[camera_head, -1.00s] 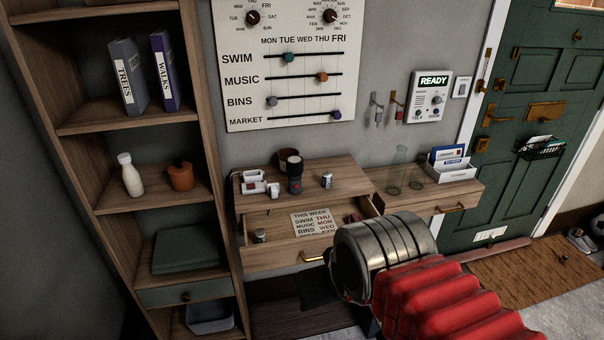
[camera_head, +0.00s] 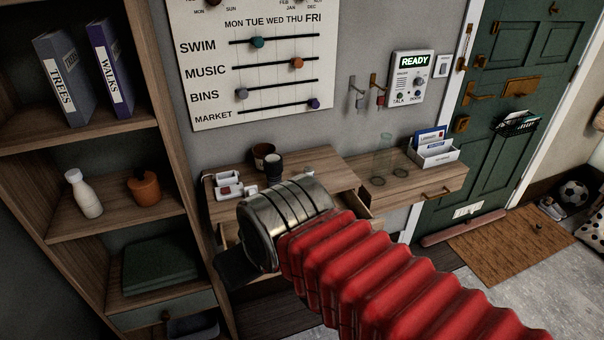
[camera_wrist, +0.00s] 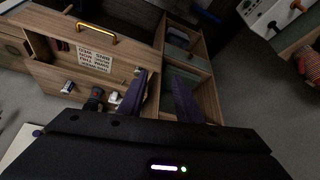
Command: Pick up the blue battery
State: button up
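A small cylindrical battery (camera_wrist: 67,87), pale with a dark end, lies or stands on the desk top (camera_wrist: 38,78) in the wrist view, beside a dark torch (camera_wrist: 95,97); its blue colour is hard to make out.
The open drawer has a brass handle (camera_wrist: 96,33) and holds a printed note (camera_wrist: 95,60). White holders (camera_head: 228,185), a dark cup (camera_head: 264,158) and the torch stand on the desk. A glass vase (camera_head: 384,158) and letter rack (camera_head: 435,152) are right. Shelves (camera_head: 112,225) stand close left.

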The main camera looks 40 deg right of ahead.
jog(key=shift+o, duration=0.2)
jog(key=o, duration=0.3)
jog(key=shift+w+d, duration=0.3)
jog(key=shift+o, duration=0.3)
jog(key=w+d+f+m+t+h, duration=0.1)
jog(key=w+d, duration=0.4)
jog(key=w, duration=0.2)
jog(key=shift+d+f+m+t+h, duration=0.2)
jog(key=shift+d+m+t+h, duration=0.1)
jog(key=shift+m, duration=0.1)
jog(key=w+d+f+m+t+h, duration=0.1)
jog(key=w+d+f, duration=0.1)
jog(key=d, duration=0.5)
jog(key=w+d+f+m+t+h, duration=0.1)
jog(key=w+d+f+t+h, duration=0.1)
jog(key=w+d, duration=0.3)
jog(key=w+d+f+m+t+h, duration=0.1)
jog(key=w+d+f+t, duration=0.1)
jog(key=d, duration=0.9)
jog(key=shift+a+x, duration=0.25)
jog(key=shift+x, duration=0.9)
jog(key=shift+w, duration=0.2)
